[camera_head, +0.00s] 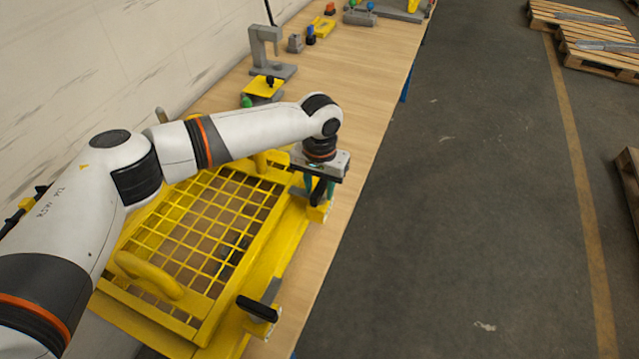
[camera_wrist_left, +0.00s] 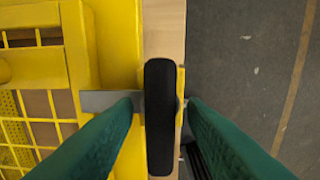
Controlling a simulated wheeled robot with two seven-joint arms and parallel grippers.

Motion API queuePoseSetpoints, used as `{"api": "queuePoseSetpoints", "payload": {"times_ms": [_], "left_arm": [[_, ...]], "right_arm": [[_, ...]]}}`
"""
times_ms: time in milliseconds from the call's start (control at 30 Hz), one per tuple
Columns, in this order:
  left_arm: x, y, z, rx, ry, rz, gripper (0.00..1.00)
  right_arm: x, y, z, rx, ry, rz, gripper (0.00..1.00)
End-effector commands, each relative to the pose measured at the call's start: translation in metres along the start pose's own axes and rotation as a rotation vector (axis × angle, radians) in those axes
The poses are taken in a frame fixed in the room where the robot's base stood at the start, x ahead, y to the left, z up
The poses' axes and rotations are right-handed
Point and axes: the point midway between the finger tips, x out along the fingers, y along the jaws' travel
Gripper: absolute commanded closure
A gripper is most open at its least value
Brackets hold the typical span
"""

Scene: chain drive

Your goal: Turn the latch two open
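A yellow guard with a mesh panel (camera_head: 207,228) lies on the bench. Two latches with black handles sit along its right side. The near latch handle (camera_head: 257,308) is in plain view, with a grey bar beside it. The far latch handle (camera_head: 318,192) is under my left gripper (camera_head: 314,188) and partly hidden. In the left wrist view the far handle (camera_wrist_left: 160,130) stands lengthwise between the two green fingers of my left gripper (camera_wrist_left: 160,105). Small gaps show on both sides. A grey bar (camera_wrist_left: 104,101) runs left from it. I cannot tell which latch is number two. My right gripper is out of view.
The wooden bench (camera_head: 360,85) has a bare strip right of the guard. A grey press-like stand (camera_head: 265,50), a yellow-topped block (camera_head: 264,86) and small parts stand farther back. A curved yellow handle (camera_head: 150,275) rises from the guard. Open floor (camera_head: 480,200) lies right.

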Motion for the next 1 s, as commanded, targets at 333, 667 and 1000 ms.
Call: {"api": "queuePoseSetpoints", "payload": {"times_ms": [333,667,1000], "left_arm": [[0.0,0.0,0.0,0.0,0.0,0.0,1.0],[-0.002,0.0,0.0,0.056,0.003,-0.002,1.0],[-0.003,0.0,-0.001,0.305,0.003,-0.003,1.0]], "right_arm": [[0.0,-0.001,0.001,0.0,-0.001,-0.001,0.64],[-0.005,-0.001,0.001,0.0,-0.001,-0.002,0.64],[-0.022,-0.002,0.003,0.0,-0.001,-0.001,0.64]]}}
